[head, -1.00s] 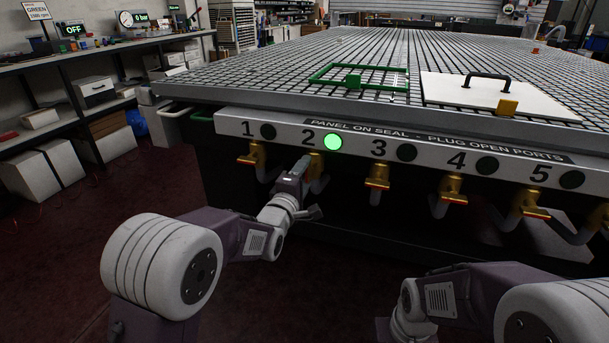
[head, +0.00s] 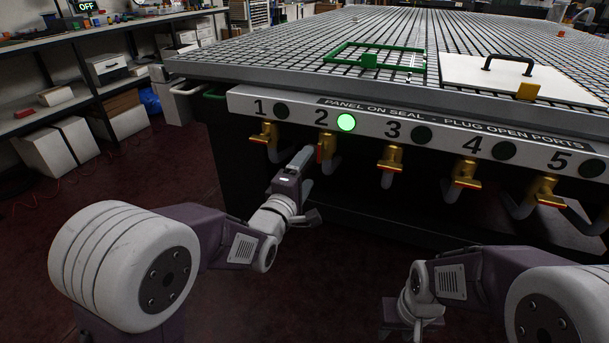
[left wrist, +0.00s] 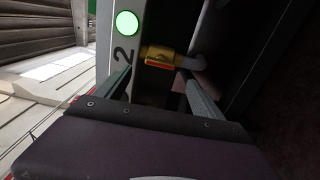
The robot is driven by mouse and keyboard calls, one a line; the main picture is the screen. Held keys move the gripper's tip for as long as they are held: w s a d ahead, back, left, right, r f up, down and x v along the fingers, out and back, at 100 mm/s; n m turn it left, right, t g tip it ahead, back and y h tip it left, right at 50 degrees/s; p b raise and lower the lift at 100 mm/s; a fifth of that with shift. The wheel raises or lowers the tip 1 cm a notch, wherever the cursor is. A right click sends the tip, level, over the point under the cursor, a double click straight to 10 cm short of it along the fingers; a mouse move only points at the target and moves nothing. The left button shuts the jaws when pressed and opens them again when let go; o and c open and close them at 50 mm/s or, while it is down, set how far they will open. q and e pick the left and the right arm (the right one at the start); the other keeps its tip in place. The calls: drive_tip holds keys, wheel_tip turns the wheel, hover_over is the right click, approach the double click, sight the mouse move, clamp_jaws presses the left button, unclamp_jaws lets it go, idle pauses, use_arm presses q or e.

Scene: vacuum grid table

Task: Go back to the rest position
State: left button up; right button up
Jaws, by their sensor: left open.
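My left gripper (head: 297,172) is in front of the grid table, below and left of the yellow valve 2 (head: 326,147) in the head view. It is open and empty. In the left wrist view the two fingers (left wrist: 157,92) stand apart, with valve 2 (left wrist: 160,57) beyond and between them, apparently not touched. The red handle of valve 2 runs along its pipe, while the other valves' handles look crosswise. The lamp (head: 346,122) beside number 2 glows green. My right gripper (head: 402,314) hangs low at the bottom right; its fingers cannot be made out.
The grid table (head: 215,68) carries a green frame (head: 335,62) and a white panel (head: 470,75) with a black handle. Valves 1 (head: 264,137), 3 (head: 390,160), 4 (head: 462,176) and 5 (head: 546,192) stick out of its front. Shelves (head: 75,90) stand left. Floor between is clear.

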use_arm(q)
drive_tip(key=shift+s+a, duration=0.2)
drive_tip(key=shift+s, duration=0.45)
drive_tip(key=a+r+n+y+p, duration=0.1)
drive_tip(key=a+r+y+p, duration=0.2)
drive_tip(key=a+r+p, duration=0.45)
drive_tip(key=s+a+f+m+g+y+p, duration=0.25)
drive_tip(key=s+a+f+g+p, duration=0.2)
drive_tip(key=f, duration=0.35)
drive_tip(key=s+a+f+m+g, duration=0.1)
drive_tip(key=s+f+m+g, duration=0.5)
drive_tip(key=s, duration=0.4)
drive_tip(key=s+a+f+m+g, duration=0.1)
drive_tip(key=s+f+m+g, duration=0.45)
drive_tip(key=s, duration=0.45)
wheel_tip(320, 180, up, 38)
drive_tip(key=m+p, duration=0.1)
drive_tip(key=p, duration=3.6)
drive_tip(key=shift+f, duration=0.25)
